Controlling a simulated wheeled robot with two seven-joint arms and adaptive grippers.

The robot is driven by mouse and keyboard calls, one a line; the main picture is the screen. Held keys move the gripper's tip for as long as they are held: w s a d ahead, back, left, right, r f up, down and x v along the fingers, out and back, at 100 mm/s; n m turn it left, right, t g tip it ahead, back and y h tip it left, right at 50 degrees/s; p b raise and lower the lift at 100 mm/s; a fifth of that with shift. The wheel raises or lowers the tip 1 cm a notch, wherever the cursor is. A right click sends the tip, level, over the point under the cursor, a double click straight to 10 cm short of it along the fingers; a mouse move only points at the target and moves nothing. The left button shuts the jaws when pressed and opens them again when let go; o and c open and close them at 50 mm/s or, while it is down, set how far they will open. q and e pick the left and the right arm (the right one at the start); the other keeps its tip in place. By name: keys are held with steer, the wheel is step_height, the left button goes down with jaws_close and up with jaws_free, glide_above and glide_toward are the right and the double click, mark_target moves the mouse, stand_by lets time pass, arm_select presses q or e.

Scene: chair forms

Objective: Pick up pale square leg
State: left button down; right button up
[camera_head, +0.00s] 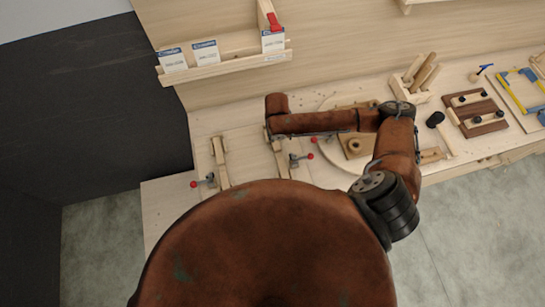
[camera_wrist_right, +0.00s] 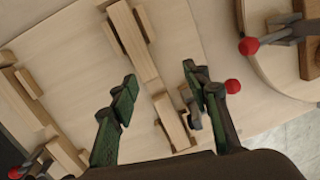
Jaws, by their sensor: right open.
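A pale square wooden bar (camera_wrist_right: 134,45), likely the pale square leg, lies beyond the fingertips between small side blocks. A shorter pale wooden piece (camera_wrist_right: 171,122) lies in line with it, between the fingers. In the head view part of this row (camera_head: 280,158) shows below my right forearm, which hides the rest and the right gripper. My left gripper is not in view.
A similar wooden fixture (camera_head: 220,162) stands to the left. Red-knobbed clamps (camera_head: 194,184) sit beside the fixtures. A round pale board (camera_head: 327,155) lies to the right, partly under my arm. A shelf with cards (camera_head: 225,66) is at the back; a block holding pegs (camera_head: 412,88) is back right.

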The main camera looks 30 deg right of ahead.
mark_target(279, 155)
steer(key=shift+n+g+y, duration=0.4)
steer(key=shift+n+y, duration=0.4)
steer(key=s+a+f, duration=0.2)
steer(key=shift+s+a, duration=0.25)
steer(key=shift+a, duration=0.1)
steer(key=shift+f, duration=0.8)
steer(key=f, duration=0.1)
steer(key=f+p, duration=0.1)
steer(key=f, duration=0.2)
steer(key=shift+s+d+f, duration=0.15)
steer(key=shift+s+f, duration=0.05)
steer(key=shift+s, duration=0.1)
steer(key=shift+f, duration=0.55)
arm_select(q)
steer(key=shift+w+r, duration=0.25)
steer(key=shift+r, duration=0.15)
arm_select(e)
steer(key=shift+c, duration=0.4)
steer(key=shift+w, duration=0.1)
jaws_close()
